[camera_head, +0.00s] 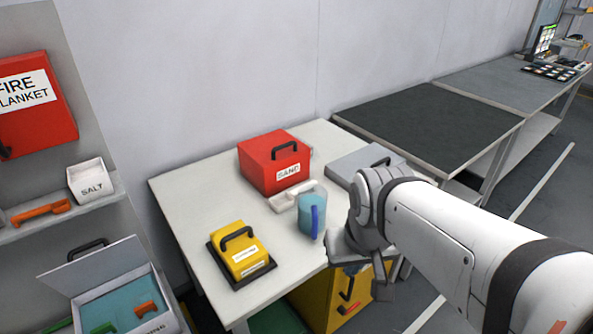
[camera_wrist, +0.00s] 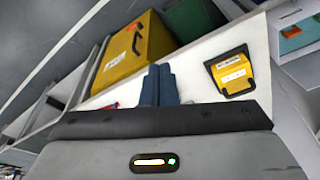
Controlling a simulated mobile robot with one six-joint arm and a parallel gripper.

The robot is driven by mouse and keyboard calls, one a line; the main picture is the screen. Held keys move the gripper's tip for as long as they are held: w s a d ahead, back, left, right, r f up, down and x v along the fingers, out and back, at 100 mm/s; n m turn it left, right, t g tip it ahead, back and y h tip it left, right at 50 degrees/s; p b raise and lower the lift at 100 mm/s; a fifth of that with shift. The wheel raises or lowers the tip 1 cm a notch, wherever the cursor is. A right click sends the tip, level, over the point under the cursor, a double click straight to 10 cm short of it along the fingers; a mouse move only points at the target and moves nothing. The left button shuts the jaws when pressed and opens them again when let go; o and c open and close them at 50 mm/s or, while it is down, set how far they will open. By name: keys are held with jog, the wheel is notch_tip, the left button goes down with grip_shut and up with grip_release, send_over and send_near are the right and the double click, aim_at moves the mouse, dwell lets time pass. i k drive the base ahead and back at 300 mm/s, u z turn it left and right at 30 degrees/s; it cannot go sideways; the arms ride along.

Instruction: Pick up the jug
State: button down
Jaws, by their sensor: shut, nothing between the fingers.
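The jug (camera_head: 307,214) is a light blue, see-through vessel with a dark blue handle on its near side. It stands upright on the white table (camera_head: 184,206), in front of the red sand box. My gripper (camera_head: 362,280) is beyond the table's front right edge, to the right of the jug and apart from it. In the wrist view my gripper (camera_wrist: 159,84) shows its two dark blue fingers close together with nothing between them. I cannot make out the jug in the wrist view.
A red sand box (camera_head: 268,165), a white scoop-like item (camera_head: 283,201), a yellow case (camera_head: 240,252) and a grey case (camera_head: 352,163) share the table. A yellow cabinet (camera_head: 322,304) stands below. A dark-topped table (camera_head: 430,118) is at the back right.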

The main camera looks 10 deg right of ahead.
aim_at(313, 198)
jog(key=u, duration=1.6)
jog(key=k, duration=1.35)
jog(key=z, duration=0.65)
jog(key=i, duration=1.5)
jog(key=z, duration=0.05)
